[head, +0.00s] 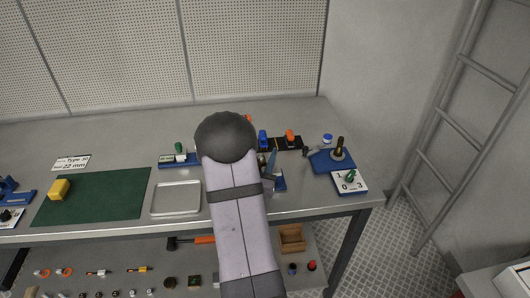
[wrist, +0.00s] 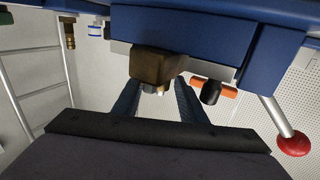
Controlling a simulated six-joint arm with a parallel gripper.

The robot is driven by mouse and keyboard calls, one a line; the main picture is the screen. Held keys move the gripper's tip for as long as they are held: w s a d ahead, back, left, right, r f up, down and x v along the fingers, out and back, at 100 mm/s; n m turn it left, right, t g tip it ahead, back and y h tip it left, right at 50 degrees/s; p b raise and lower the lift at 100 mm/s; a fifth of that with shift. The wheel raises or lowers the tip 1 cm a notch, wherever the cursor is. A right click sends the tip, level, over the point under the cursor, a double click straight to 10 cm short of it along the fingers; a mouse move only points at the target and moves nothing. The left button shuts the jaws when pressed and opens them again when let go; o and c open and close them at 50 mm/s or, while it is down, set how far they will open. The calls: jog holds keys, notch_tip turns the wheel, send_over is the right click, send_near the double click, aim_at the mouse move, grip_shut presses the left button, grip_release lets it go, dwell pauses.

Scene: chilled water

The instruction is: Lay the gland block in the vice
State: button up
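A brown, brass-coloured gland block (wrist: 158,64) is at the fingertips of my gripper (wrist: 158,84) in the wrist view. The two dark fingers stand apart at its sides and appear shut on it; the block hides their very tips. A small bright fitting shows under it between the fingers. The blue vice (wrist: 270,55) fills the top of the wrist view, with a grey jaw (wrist: 218,68) right behind the block. I cannot tell whether block and jaw touch. In the head view my arm hides the gripper, the block and most of the vice.
A lever with a red knob (wrist: 292,144) and an orange-and-black fitting (wrist: 212,91) are to the right of the fingers. On the bench are an empty tray (head: 176,199), a green mat (head: 110,200) with a yellow block (head: 59,189), and a 1-0-3 switch plate (head: 349,182).

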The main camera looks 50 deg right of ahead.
jog(key=shift+b+v, duration=0.7)
jog(key=shift+v, duration=2)
jog(key=shift+r, duration=0.1)
